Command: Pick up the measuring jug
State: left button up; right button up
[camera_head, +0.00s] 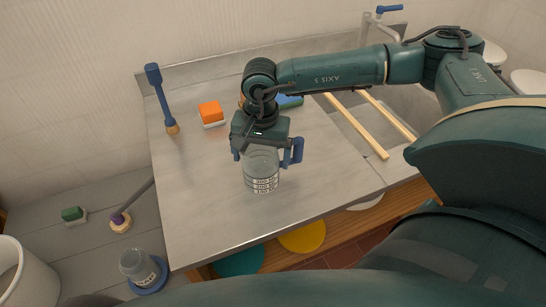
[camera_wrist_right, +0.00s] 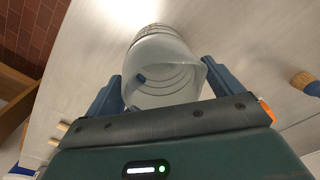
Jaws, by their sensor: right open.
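The clear measuring jug (camera_head: 261,178) with dark printed markings stands on the grey metal worktop. My right gripper (camera_head: 265,153) is directly over it, pointing down, with its blue fingers apart. In the right wrist view the jug's open top (camera_wrist_right: 163,72) lies between the two fingers of the gripper (camera_wrist_right: 165,88). One finger is on each side of the jug; I cannot tell whether either touches it. The gripper hides part of the jug's top in the head view. My left gripper is not in view.
A blue-handled brush (camera_head: 161,98) and an orange-and-white block (camera_head: 211,113) are on the worktop. Two wooden strips (camera_head: 357,125) cross the sink at right. A similar clear vessel (camera_head: 136,263) is at lower left. The worktop's front left is clear.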

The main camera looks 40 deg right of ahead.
jog(key=shift+c, duration=0.5)
jog(key=c, duration=1.1)
jog(key=shift+r, duration=0.1)
notch_tip(320, 180, up, 10)
jog(key=b, duration=0.1)
jog(key=s+a+f+n, duration=0.1)
jog(key=a+n, duration=0.1)
jog(key=n, duration=0.1)
jog(key=s+a+f+n, duration=0.1)
jog(key=a+f+n, duration=0.1)
jog(key=n, duration=0.1)
jog(key=s+a+f+n+p, duration=0.1)
jog(key=a+f+n, duration=0.1)
jog(key=a+n, duration=0.1)
jog(key=shift+s, duration=0.25)
